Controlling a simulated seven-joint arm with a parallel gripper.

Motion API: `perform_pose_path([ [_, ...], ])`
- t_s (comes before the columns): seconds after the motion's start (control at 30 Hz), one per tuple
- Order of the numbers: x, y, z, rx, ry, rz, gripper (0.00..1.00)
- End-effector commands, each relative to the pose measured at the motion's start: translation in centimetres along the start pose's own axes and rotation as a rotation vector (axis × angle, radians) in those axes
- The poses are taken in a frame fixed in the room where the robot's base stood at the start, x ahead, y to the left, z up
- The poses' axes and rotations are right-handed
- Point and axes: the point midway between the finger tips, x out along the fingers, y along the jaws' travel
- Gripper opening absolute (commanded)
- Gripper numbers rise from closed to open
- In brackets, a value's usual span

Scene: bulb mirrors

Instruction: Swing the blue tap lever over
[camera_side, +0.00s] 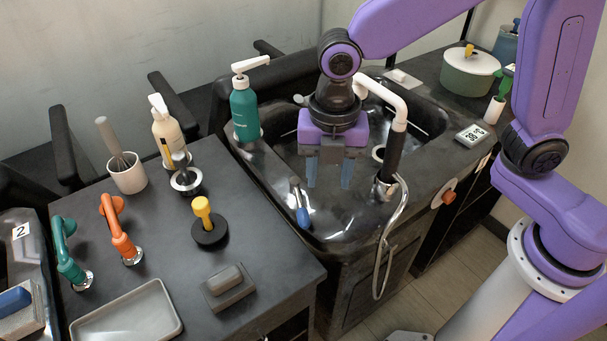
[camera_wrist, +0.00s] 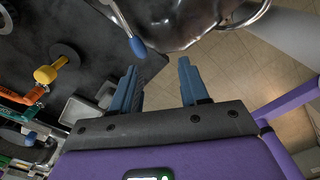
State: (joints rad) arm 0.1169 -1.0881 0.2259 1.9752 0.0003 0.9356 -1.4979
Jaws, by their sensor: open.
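The blue tap lever (camera_side: 302,215) is on the near left rim of the dark sink (camera_side: 275,190). It has a pale metal arm and a blue end that points toward the side camera. In the wrist view its blue end (camera_wrist: 137,47) shows just beyond the left fingertip. My gripper (camera_side: 330,177) is open and empty, with its blue-grey fingers pointing down over the sink. In the side view it is to the right of the lever and higher. In the wrist view nothing is between its fingers (camera_wrist: 158,70). I see no contact with the lever.
A black and white spout with a hose (camera_side: 393,150) stands close to the right of my gripper. A teal soap bottle (camera_side: 245,112) stands behind and left of the lever. The left counter holds a yellow-knobbed piece (camera_side: 204,212), a soap block (camera_side: 227,280) and orange (camera_side: 117,230) and teal taps (camera_side: 67,253).

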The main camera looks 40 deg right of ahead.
Motion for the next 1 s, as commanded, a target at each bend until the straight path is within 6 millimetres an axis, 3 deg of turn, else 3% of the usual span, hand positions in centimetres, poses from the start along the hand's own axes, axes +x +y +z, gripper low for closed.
perform_pose_path([
  [0.1,0.6,2.5,-0.3,-0.143,0.0,-0.005,0.45],
  [0.23,1.0,3.8,-0.4,-0.232,0.0,-0.005,0.45],
  [0.47,1.9,4.0,-0.4,-0.257,0.0,-0.008,0.45],
  [1.0,7.2,3.9,-0.4,-0.255,0.0,-0.008,0.45],
])
